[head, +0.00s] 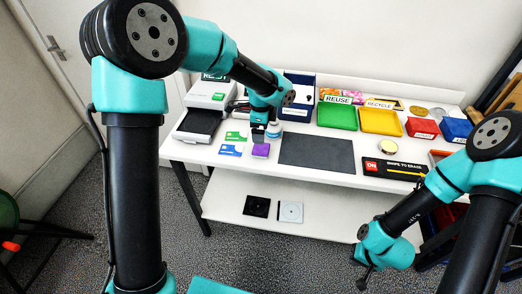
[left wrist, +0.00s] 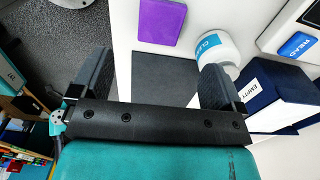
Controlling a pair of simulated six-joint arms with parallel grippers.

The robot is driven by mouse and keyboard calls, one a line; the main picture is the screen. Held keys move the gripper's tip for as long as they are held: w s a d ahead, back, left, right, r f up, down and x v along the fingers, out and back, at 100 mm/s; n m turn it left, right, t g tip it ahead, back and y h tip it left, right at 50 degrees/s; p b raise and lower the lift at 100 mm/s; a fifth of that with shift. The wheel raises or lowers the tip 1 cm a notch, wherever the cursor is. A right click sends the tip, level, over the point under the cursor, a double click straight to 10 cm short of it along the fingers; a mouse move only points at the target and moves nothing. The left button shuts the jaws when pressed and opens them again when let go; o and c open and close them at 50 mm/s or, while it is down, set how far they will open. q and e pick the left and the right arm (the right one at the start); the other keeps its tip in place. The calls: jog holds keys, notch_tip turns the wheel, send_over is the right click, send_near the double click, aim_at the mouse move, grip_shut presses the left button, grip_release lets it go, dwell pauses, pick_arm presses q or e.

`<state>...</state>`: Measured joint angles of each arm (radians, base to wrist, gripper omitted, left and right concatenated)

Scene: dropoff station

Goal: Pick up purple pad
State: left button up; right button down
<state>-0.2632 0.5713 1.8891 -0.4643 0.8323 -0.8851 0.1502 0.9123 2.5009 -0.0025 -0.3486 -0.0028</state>
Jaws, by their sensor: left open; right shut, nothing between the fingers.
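The purple pad (head: 260,150) lies flat on the white table, left of the dark grey mat (head: 317,153). In the left wrist view the pad (left wrist: 161,21) is at the top, beyond my open, empty fingers and apart from them. My left gripper (head: 259,134) is over the table just behind the pad in the head view; its fingers are partly hidden there, but it shows clearly in the left wrist view (left wrist: 156,78). My right gripper (head: 363,276) is shut and empty, low in front of the table.
Blue and green cards (head: 231,150) lie left of the pad. A white labelled tub (left wrist: 213,48) stands close to one left finger. A navy box (left wrist: 275,95) is at the right of the left wrist view. Green (head: 337,118) and yellow (head: 381,122) trays stand behind the mat.

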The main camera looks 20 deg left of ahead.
pick_arm(q)
send_over(261, 147)
jog(key=shift+f, duration=2.3)
jog(key=shift+f, duration=2.6)
jog(key=c, duration=1.1)
jog(key=shift+r, duration=0.1)
